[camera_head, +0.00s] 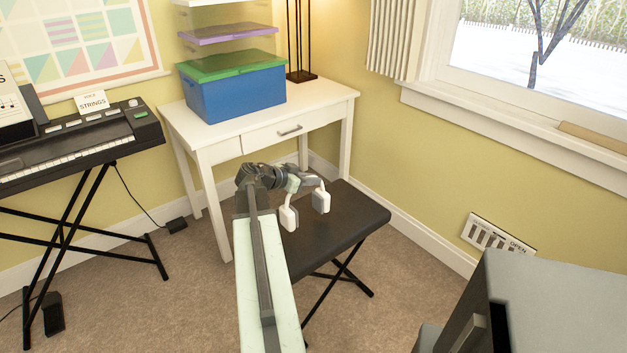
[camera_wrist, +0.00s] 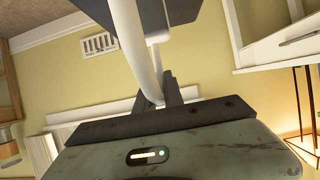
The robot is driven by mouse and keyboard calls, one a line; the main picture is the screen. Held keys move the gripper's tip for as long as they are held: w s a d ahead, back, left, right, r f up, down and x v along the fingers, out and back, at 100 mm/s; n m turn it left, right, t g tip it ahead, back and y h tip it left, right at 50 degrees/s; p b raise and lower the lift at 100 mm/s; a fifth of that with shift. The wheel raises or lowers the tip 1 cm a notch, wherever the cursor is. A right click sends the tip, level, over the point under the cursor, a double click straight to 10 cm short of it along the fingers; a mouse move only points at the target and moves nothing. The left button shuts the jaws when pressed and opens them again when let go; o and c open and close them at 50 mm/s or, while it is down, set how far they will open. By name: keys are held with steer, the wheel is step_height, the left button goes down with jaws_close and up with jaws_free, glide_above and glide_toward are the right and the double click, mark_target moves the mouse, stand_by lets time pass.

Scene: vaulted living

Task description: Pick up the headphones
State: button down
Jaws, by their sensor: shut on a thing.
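The white headphones (camera_head: 321,201) hang from my gripper (camera_head: 312,180) in the head view, with both ear cups pointing down. They appear held above the black padded bench (camera_head: 345,225); the exact gap is hard to tell. In the wrist view, the white headband (camera_wrist: 132,42) runs down to the dark fingers of my gripper (camera_wrist: 160,95), which are shut on it. A grey-looking ear cup shows at the top of that view. Part of the headband is hidden by the fingers.
A white desk (camera_head: 330,97) stands behind, carrying a blue box (camera_head: 235,95) with a green lid. A keyboard (camera_head: 85,140) on a crossed stand is at left. A dark grey piece of furniture (camera_head: 560,300) is at lower right. Carpet is clear between them.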

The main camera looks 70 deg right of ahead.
steer(key=w+a+r+p, duration=0.1)
steer(key=w+a, duration=0.9)
steer(key=a, duration=0.1)
steer(key=shift+a, duration=0.35)
steer(key=shift+d+r, duration=0.1)
steer(key=shift+w, duration=0.1)
